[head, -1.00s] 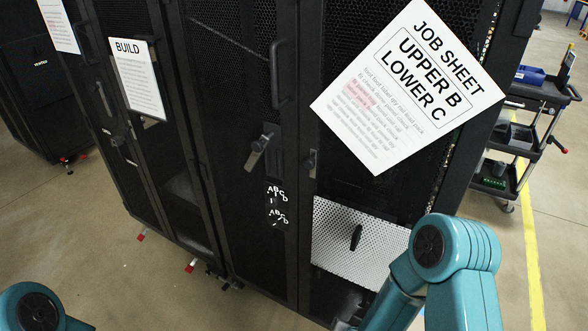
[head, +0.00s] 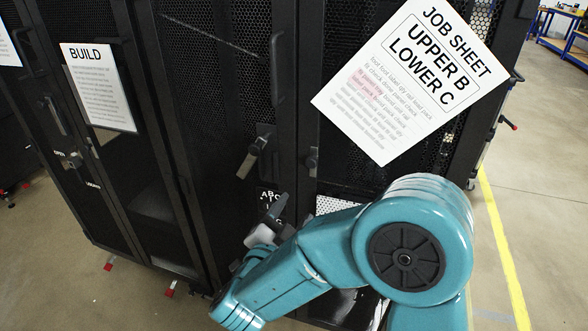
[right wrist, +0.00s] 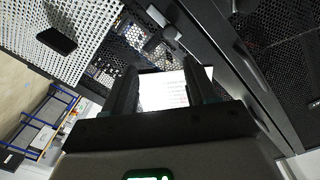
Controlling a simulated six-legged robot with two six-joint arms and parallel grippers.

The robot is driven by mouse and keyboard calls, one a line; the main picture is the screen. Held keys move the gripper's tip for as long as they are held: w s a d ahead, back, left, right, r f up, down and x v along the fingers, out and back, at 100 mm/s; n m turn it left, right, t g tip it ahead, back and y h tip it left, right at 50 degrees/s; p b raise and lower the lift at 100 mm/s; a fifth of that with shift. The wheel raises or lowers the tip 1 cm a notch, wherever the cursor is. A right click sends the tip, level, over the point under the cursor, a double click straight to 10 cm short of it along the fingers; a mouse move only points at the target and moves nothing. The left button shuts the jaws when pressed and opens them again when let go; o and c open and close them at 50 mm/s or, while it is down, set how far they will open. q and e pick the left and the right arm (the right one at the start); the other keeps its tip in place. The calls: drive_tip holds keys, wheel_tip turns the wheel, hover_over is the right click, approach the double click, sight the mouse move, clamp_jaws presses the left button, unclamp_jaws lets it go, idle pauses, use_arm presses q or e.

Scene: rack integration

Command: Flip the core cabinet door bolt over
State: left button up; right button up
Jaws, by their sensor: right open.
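A black mesh cabinet shows in the head view. A grey lever (head: 257,145), tilted on a dark plate, sits on its door edge. A smaller dark latch (head: 311,161) sits across the door seam to its right. Which of the two is the bolt I cannot tell. My right gripper (head: 260,230) is below both, apart from them, in front of the ABCD labels (head: 270,194), which it partly hides. In the right wrist view the gripper (right wrist: 163,80) is open and empty, and a grey latch part (right wrist: 166,24) shows beyond its fingers. My left gripper is out of view.
A job sheet (head: 408,80) reading UPPER B, LOWER C is on the right door. A BUILD sheet (head: 98,88) is on the cabinet to the left. A white perforated panel (head: 335,204) is mostly hidden behind my right arm.

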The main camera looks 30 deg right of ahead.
sight(311, 164)
drive_tip(key=shift+t, duration=0.3)
drive_tip(key=p+x, duration=0.1)
drive_tip(key=x, duration=0.9)
drive_tip(key=p+x, duration=0.1)
drive_tip(key=x, duration=0.4)
drive_tip(key=shift+w+a+r+p, duration=0.3)
drive_tip(key=shift+w+r, duration=0.05)
drive_tip(key=shift+r, duration=0.05)
clamp_jaws()
wheel_tip(311, 164, down, 4)
drive_tip(key=b, duration=0.4)
drive_tip(key=shift+r, duration=0.1)
drive_tip(key=shift+a, duration=0.1)
